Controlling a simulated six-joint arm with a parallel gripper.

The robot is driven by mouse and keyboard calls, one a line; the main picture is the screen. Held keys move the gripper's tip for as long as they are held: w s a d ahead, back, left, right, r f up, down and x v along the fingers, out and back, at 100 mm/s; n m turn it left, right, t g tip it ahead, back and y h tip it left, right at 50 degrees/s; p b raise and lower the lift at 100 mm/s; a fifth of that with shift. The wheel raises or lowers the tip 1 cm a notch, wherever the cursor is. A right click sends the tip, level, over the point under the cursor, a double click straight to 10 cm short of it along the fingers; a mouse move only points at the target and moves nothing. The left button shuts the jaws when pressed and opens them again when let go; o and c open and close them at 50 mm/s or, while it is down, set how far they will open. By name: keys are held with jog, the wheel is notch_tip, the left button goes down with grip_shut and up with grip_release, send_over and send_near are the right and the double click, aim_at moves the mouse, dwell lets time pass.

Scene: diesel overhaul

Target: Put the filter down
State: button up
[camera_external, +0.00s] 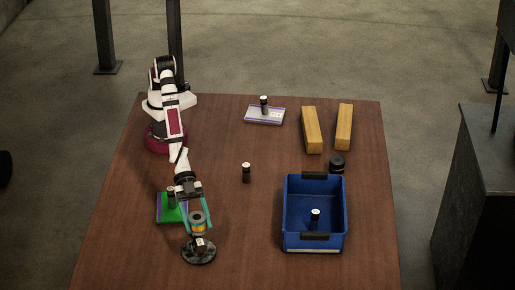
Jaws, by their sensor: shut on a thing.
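My gripper (196,224), with teal fingers, is low over the front left of the table. It is shut on a short yellow-gold cylinder with a grey top, which looks like the filter (198,222). A round black base (199,256) with a small white-topped piece on it lies just in front of the fingers. I cannot tell whether the filter touches anything below it. A green tray (163,214) lies to the left of the gripper, with a small black white-topped cylinder (171,198) on it, partly close to my fingers.
A blue bin (335,205) at right holds a black cylinder (315,220). Another cylinder (246,174) stands mid-table. A pale tray (276,116) bears one more (264,103). Two wooden blocks (311,130) and a dark round part (337,164) are at right. The front middle is clear.

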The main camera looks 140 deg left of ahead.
jog(key=s+a+f+n+g+y, duration=0.15)
jog(key=s+a+n+y, duration=0.35)
jog(key=s, duration=0.6)
jog(key=s+a+n+g+y, duration=0.2)
jog(key=s+a+n+y, duration=0.35)
jog(key=s, duration=0.55)
jog(key=s+a+f+n+g+y, duration=0.1)
jog(key=s+a+n+y, duration=0.45)
jog(key=s, duration=0.55)
send_over(213, 179)
notch_tip(213, 179, down, 7)
jog(key=shift+s+d+r, duration=0.1)
jog(key=shift+r, duration=0.05)
notch_tip(213, 179, down, 3)
jog(key=shift+f, duration=0.5)
